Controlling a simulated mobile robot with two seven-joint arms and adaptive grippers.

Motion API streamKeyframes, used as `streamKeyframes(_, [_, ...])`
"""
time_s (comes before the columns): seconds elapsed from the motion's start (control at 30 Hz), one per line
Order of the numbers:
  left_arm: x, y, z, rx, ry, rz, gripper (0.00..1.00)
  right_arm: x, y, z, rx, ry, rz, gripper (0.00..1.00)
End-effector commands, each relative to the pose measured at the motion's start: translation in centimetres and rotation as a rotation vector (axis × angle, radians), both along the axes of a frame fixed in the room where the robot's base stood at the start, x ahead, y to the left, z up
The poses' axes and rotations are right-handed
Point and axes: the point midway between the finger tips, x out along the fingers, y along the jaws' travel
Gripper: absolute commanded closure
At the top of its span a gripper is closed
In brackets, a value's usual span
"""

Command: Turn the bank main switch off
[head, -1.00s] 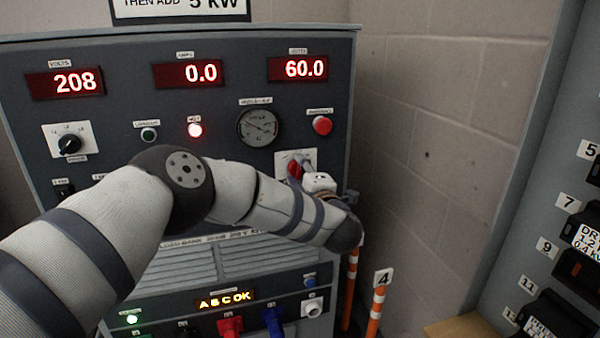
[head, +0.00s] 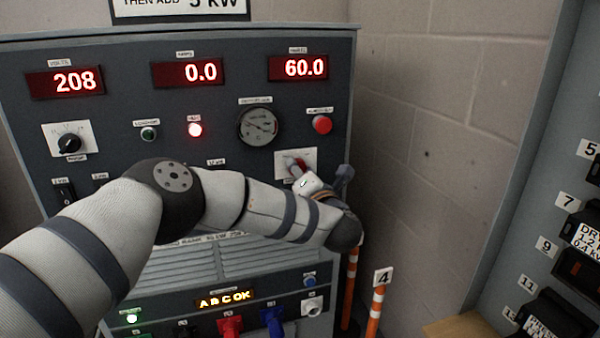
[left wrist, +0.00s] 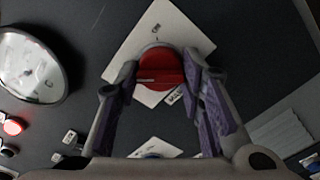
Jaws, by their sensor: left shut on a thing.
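The red rotary main switch (left wrist: 158,70) sits on a white plate on the dark load bank panel. In the head view the switch (head: 295,167) shows partly beside my left gripper (head: 305,180), on its white plate (head: 308,157). In the left wrist view my left gripper (left wrist: 160,85) has one finger on each side of the red knob and is shut on it. The plate looks tilted in the wrist picture. Small lettering shows on the plate, too small to read. My right gripper is in neither view.
The panel's displays read 208 (head: 75,82), 0.0 (head: 188,73) and 60.0 (head: 298,67). A red lamp (head: 195,129) glows. A red button (head: 322,124) is above the switch, a round gauge (head: 259,126) left of it. Orange-striped posts (head: 376,305) stand at right.

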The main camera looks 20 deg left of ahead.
Motion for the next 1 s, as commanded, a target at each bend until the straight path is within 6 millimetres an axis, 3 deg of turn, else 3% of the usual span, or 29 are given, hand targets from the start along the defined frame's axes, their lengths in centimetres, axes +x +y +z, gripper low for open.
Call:
streamKeyframes(0.8, [0.02,-0.13,0.03,-0.088,-0.06,-0.004,0.93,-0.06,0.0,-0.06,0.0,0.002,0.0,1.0])
streamKeyframes(0.83, [0.02,-0.13,0.03,-0.088,-0.06,-0.004,0.58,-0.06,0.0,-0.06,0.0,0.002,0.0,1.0])
streamKeyframes(0.9, [0.01,-0.12,0.03,-0.088,-0.06,-0.004,0.44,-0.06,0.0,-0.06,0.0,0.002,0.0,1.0])
streamKeyframes(1.0, [0.01,-0.09,0.03,-0.088,-0.059,-0.003,0.44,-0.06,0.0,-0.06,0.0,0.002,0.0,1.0])
